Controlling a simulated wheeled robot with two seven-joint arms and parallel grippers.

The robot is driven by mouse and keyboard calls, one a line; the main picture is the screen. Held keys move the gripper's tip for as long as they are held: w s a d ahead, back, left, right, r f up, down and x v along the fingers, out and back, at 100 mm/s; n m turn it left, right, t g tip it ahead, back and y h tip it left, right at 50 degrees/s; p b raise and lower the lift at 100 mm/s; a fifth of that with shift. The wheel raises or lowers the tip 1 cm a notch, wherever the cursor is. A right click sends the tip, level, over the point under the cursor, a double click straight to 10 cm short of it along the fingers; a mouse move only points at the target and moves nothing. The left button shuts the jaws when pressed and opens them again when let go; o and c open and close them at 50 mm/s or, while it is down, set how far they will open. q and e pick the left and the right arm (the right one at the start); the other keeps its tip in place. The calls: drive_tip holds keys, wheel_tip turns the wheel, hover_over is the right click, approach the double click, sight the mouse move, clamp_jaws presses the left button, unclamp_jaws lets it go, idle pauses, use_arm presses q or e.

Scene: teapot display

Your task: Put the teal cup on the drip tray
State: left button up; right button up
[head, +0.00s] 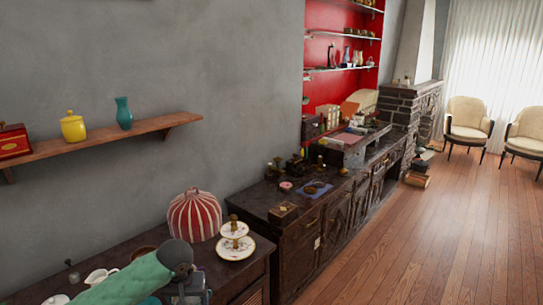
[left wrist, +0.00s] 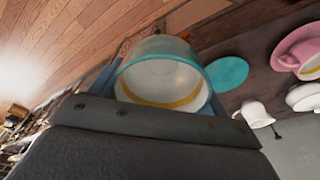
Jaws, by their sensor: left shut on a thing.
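The teal cup (left wrist: 162,75) has a teal outside, a white inside and a yellow band. In the left wrist view my left gripper (left wrist: 160,100) is shut on it, and its open mouth faces the camera. In the head view my left gripper (head: 190,288) is at the bottom edge, over the near sideboard; the cup cannot be made out there. A teal saucer (left wrist: 227,73) lies apart from the cup; a bit of teal also shows at the bottom edge of the head view. I cannot make out a drip tray for certain. My right gripper is out of view.
A red striped tea cosy (head: 195,216) and a tiered plate stand (head: 236,246) stand close by my left gripper. A white jug (left wrist: 255,115) and a pink cup (left wrist: 300,50) show in the wrist view. A cluttered dark cabinet (head: 300,240) is farther right; the floor beside it is clear.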

use_arm(q)
drive_tip(key=shift+m, duration=0.6)
drive_tip(key=s+d, duration=0.2)
drive_tip(key=s+d+f, duration=0.1)
drive_tip(key=s, duration=0.1)
drive_tip(key=shift+d, duration=0.4)
drive_tip(key=shift+w, duration=0.1)
